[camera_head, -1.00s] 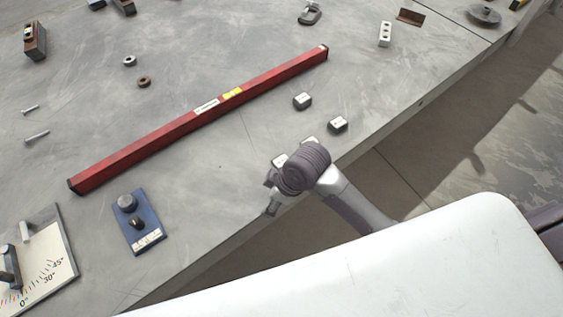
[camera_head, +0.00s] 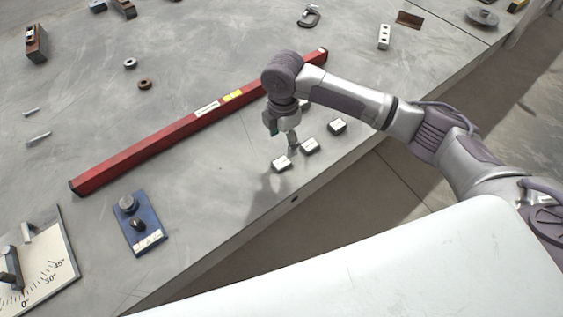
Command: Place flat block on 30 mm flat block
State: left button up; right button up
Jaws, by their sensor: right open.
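Small dark blocks with pale labelled tops lie near the table's front edge: a front-left block (camera_head: 281,164), a middle block (camera_head: 309,146) and a right block (camera_head: 337,126). Another block (camera_head: 305,104) farther back is partly hidden by my right arm. The labels are too small to read, so I cannot tell which is the 30 mm flat block. My right gripper (camera_head: 284,143) points down, open, just above and behind the front-left block and left of the middle one. I see nothing held in it. My left gripper is not in view.
A long red level (camera_head: 150,144) lies diagonally behind the gripper. A blue plate (camera_head: 138,222) with knobs and an angle-scale board (camera_head: 50,260) lie at left. A white perforated block (camera_head: 384,36) stands at the back right. The table's front edge runs close by the blocks.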

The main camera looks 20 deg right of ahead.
aim_at(281, 162)
notch_tip(281, 162, down, 10)
jog(key=shift+w+a+r+p, duration=0.15)
jog(key=shift+r+p, duration=0.05)
jog(key=shift+p, duration=0.45)
jog(key=c, duration=1.3)
grip_shut()
jog(key=shift+r, duration=0.15)
